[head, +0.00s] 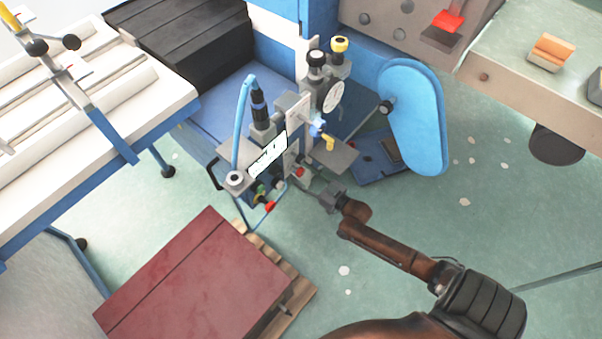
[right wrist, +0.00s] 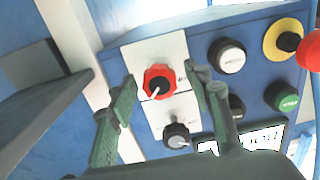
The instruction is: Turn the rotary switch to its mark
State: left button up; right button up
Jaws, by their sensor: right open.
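A red rotary switch (right wrist: 160,82) with a white pointer line sits on a pale plate on a blue control panel in the right wrist view. Its pointer line slants toward the lower left. A dark rotary knob (right wrist: 176,135) sits on a second plate below it. My right gripper (right wrist: 163,80) is open, with one finger on each side of the red switch in the picture. Contact cannot be told. In the head view my right gripper (head: 318,190) is at the machine's front, beside a small red knob (head: 299,172). My left gripper is not in view.
The panel also has a white button (right wrist: 227,56), a green button (right wrist: 287,102) and a red emergency stop (right wrist: 309,50). A dark red board (head: 200,275) lies on a pallet in front of the machine. A white-topped table (head: 160,95) stands left.

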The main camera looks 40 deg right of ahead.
jog(key=shift+c, duration=0.6)
jog(key=c, duration=1.1)
jog(key=shift+o, duration=0.2)
